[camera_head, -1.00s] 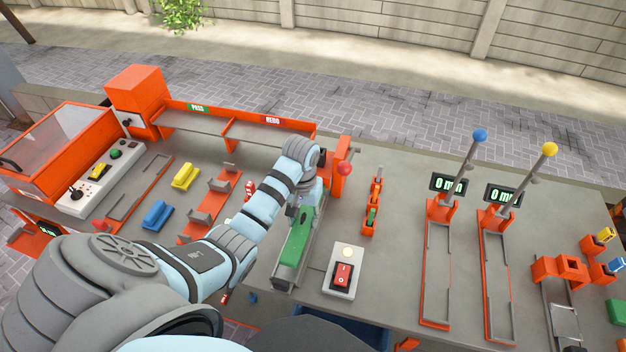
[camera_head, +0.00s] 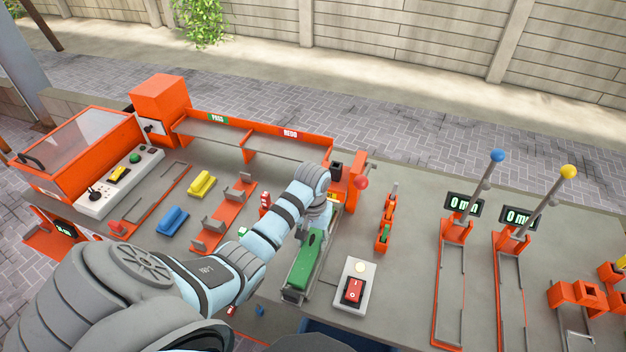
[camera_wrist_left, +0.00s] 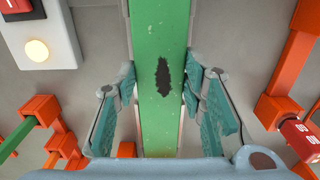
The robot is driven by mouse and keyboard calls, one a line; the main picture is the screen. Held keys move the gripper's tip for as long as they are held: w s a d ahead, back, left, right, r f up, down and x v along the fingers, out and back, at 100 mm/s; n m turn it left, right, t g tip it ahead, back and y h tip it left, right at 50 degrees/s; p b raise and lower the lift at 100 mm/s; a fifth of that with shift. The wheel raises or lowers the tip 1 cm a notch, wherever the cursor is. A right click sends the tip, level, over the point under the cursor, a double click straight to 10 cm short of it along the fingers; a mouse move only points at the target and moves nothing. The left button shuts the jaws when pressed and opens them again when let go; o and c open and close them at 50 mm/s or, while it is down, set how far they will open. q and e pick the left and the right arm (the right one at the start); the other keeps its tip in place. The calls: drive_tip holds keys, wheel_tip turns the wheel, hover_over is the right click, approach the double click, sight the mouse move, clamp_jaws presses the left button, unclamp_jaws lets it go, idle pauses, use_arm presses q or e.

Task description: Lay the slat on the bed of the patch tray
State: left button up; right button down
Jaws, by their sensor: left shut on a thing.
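The green slat (camera_head: 304,264) lies lengthwise along a narrow grey tray (camera_head: 293,296), which I take to be the patch tray. A dark ragged spot shows on the slat (camera_wrist_left: 160,110) in the left wrist view. Grey tray edges show along both sides of the slat there. My left gripper (camera_wrist_left: 160,84) is shut on the slat, one finger at each side near the dark spot. In the head view my left gripper (camera_head: 317,226) is partly hidden by its arm. I cannot tell whether the slat touches the bed. My right gripper is not in view.
A switch box (camera_head: 354,285) with a red rocker and a pale lamp stands right of the tray. An orange holder (camera_head: 384,237) stands beyond it. Two gauge trays reading 0 mm (camera_head: 463,204) are further right. Blue (camera_head: 172,220) and yellow (camera_head: 202,184) blocks lie left.

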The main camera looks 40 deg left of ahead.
use_arm(q)
drive_tip(key=shift+f+b, duration=0.3)
drive_tip(key=shift+f, duration=0.4)
drive_tip(key=o, duration=1.4)
wheel_tip(320, 180, up, 8)
drive_tip(key=shift+f, duration=0.15)
